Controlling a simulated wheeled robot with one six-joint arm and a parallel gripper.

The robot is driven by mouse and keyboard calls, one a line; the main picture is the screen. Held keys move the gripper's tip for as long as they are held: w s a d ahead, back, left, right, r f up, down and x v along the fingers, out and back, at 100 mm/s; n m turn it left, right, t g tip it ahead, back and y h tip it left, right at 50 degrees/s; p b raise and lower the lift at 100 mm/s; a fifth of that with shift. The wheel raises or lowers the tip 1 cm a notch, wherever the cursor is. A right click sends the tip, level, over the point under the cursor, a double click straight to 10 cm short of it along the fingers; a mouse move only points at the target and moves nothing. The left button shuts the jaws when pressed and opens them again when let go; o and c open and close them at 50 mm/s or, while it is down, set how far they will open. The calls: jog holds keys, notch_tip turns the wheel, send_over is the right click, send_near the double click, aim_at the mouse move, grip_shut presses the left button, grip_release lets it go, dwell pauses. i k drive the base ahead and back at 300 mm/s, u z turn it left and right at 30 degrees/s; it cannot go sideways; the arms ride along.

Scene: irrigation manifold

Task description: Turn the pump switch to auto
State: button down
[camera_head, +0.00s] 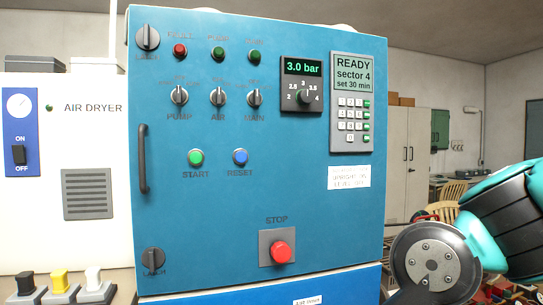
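My gripper is not in view. Only a teal and dark part of my arm shows at the right edge, apart from the knob.
The air switch (218,97) and main switch (254,98) sit close to its right. Below are the green start button (196,157), blue reset button (240,157) and red stop button (281,252). A dark door handle (143,158) stands out at the left.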

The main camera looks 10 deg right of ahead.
aim_at(179, 96)
jog(key=z, duration=0.55)
jog(key=k, duration=1.25)
jog(key=u, duration=1.15)
jog(key=i, duration=1)
